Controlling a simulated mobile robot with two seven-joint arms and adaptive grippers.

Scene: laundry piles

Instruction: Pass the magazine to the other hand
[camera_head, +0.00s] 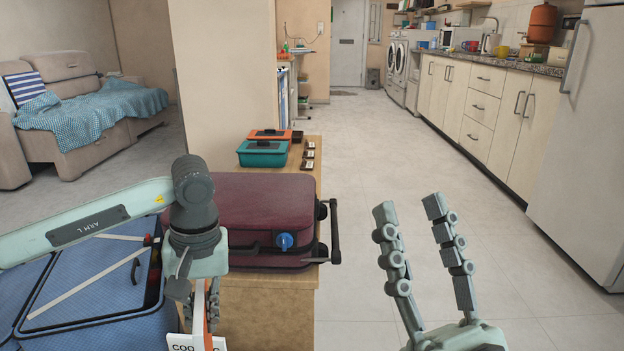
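The magazine (184,342) is at the bottom edge of the head view, left of centre. It is thin and seen nearly edge-on, with an orange strip and a white part bearing dark letters; its lower part is out of frame. My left gripper (198,312) points down from the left arm, with its fingers around the magazine's upper part, and appears shut on it. My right gripper (410,208) points up at the lower right. Its fingers are spread apart and empty, well to the right of the magazine.
A maroon suitcase (262,200) lies on a wooden table (265,305), with teal (262,160) and orange boxes behind. A blue open case (90,290) is at lower left. Clear floor (365,150) lies ahead; cabinets and a fridge (585,150) stand right.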

